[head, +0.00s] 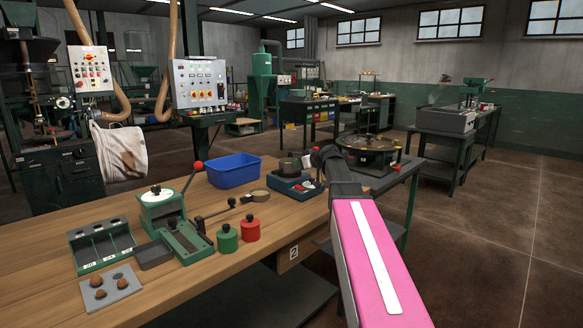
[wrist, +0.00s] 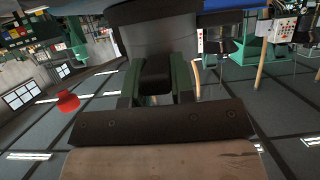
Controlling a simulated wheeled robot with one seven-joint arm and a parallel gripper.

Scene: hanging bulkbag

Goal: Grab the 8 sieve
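A green rack (head: 101,246) with several slots stands at the left of the wooden bench in the head view. Its small front labels are too small to read surely. I cannot make out a sieve marked 8. My gripper (head: 328,155) is at the end of my pink arm, beyond the bench's right part and apart from the rack. Its fingers are too dark and small to judge.
A green lever press (head: 163,207), a green jar (head: 227,239), a red jar (head: 252,229) and a blue bin (head: 234,170) stand on the bench (head: 205,278). A grey plate (head: 110,287) holds brown lumps at the front left. A round machine (head: 370,153) stands behind my arm.

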